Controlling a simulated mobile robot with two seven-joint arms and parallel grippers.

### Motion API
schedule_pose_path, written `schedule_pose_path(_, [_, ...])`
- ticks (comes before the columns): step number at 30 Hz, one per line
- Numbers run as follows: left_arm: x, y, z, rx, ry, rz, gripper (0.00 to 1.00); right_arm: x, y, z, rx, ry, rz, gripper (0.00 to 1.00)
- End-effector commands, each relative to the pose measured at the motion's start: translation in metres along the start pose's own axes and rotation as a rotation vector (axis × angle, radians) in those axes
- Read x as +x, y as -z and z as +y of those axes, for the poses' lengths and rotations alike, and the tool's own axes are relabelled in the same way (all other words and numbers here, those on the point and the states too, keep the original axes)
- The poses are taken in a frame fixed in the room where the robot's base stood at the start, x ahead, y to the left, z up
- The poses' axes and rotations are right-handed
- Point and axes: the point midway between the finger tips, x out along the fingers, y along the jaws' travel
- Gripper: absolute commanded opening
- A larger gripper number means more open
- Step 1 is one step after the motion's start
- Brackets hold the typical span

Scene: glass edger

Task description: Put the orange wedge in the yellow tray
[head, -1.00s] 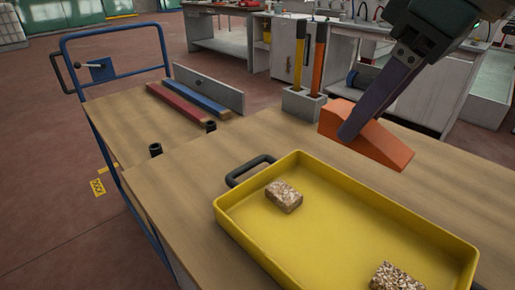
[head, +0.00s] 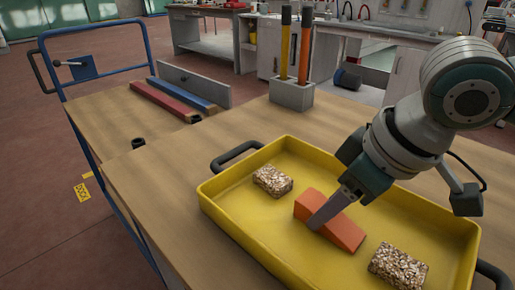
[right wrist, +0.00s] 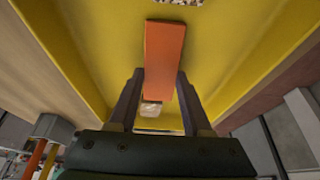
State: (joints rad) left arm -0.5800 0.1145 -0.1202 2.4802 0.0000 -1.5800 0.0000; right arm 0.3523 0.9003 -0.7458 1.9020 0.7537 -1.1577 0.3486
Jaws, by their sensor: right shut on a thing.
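The orange wedge (head: 345,236) is inside the yellow tray (head: 228,228), between two speckled blocks. My right gripper (head: 317,222) reaches down from the upper right and is shut on the wedge. In the right wrist view the wedge (right wrist: 165,50) lies between the two dark fingers (right wrist: 158,78), over the yellow floor of the tray. Whether the wedge's underside touches the tray floor I cannot tell. My left gripper is not in view.
One speckled block (head: 272,181) is at the tray's left end, another (head: 398,267) near its right end. A grey holder (head: 291,95) with upright yellow and orange tools stands behind the tray. Red (head: 165,103) and blue (head: 183,95) bars lie at the back left.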

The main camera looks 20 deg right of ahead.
Motion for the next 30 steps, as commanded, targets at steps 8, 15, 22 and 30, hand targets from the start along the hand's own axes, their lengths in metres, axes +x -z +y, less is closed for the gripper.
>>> schedule_pose_path(8, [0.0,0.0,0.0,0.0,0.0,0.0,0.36,0.001,0.0,0.0,0.0,0.0,0.001,0.0])
schedule_pose_path(15, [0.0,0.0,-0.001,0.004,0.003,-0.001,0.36,0.002,-0.001,0.0,0.0,0.0,0.001,0.69])
schedule_pose_path(22, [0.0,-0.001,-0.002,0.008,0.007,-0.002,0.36,0.002,-0.001,0.0,0.0,0.0,0.001,0.79])
schedule_pose_path(30, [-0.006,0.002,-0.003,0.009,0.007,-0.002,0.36,-0.017,0.002,0.001,-0.001,-0.001,0.001,0.79])
